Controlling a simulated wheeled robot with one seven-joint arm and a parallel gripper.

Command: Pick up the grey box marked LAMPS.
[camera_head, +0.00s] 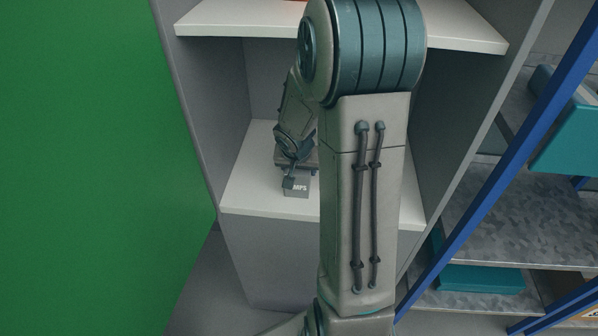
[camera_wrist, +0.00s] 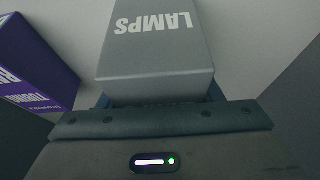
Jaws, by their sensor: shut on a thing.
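The grey box marked LAMPS (camera_wrist: 155,45) fills the top middle of the wrist view, its lettering upside down. In the head view the box (camera_head: 297,188) sits at or just above the white lower shelf (camera_head: 265,205); I cannot tell whether it touches. My gripper (camera_head: 293,172) is at the box from above and behind, shut on it. In the wrist view a finger shows at each side of the box's near end. My arm hides the right part of the shelf in the head view.
A purple box (camera_wrist: 35,62) stands left of the grey box in the wrist view, close by. A white upper shelf (camera_head: 240,18) lies above, and grey cabinet walls (camera_head: 205,130) flank the space. A blue-framed rack (camera_head: 500,140) with teal boxes stands at right.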

